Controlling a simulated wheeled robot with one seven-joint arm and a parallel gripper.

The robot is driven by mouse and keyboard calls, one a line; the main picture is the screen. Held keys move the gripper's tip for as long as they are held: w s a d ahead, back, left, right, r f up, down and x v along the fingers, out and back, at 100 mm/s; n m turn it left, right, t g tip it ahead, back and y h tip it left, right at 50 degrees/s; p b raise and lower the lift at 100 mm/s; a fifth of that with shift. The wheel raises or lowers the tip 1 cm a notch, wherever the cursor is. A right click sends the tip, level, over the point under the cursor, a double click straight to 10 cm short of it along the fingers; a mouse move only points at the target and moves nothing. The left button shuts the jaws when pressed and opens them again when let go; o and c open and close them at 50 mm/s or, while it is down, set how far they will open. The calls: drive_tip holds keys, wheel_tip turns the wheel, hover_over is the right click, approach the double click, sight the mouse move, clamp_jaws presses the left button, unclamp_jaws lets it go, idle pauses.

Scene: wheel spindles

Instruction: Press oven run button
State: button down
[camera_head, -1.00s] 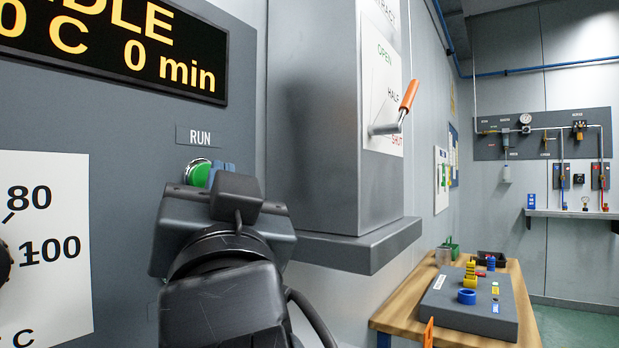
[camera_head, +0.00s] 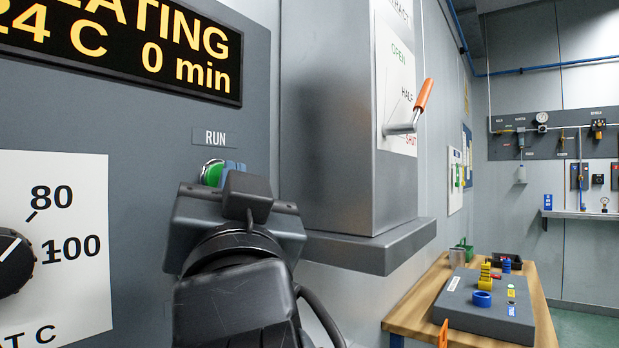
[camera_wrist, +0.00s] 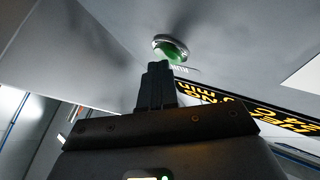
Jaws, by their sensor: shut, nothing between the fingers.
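The green run button (camera_head: 212,173) sits in a silver ring on the grey oven panel, under the RUN label (camera_head: 216,138). My gripper (camera_head: 232,168) is at the button's right edge and partly covers it in the head view. In the wrist view the green button (camera_wrist: 172,47) lies just beyond the shut, empty fingertips (camera_wrist: 158,66). They overlap its near edge there; I cannot tell whether they touch. The oven display (camera_head: 150,45) reads "...EATING", "24 C" and "0 min", its left part cut off.
A dial plate (camera_head: 75,285) with a black knob is left of my arm. A grey box with an orange-tipped lever (camera_head: 424,95) and a ledge (camera_head: 400,248) juts out on the right. A wooden table (camera_head: 410,316) stands further back.

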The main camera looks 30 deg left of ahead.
drive_tip(key=shift+d, duration=0.7)
drive_tip(key=shift+s+d+p, duration=0.15)
drive_tip(key=shift+d+p, duration=0.15)
drive_tip(key=shift+d, duration=0.95)
drive_tip(key=shift+s+d+p, duration=0.1)
drive_tip(key=shift+d+p, duration=0.2)
drive_tip(key=shift+d, duration=0.95)
drive_tip(key=shift+f, duration=0.1)
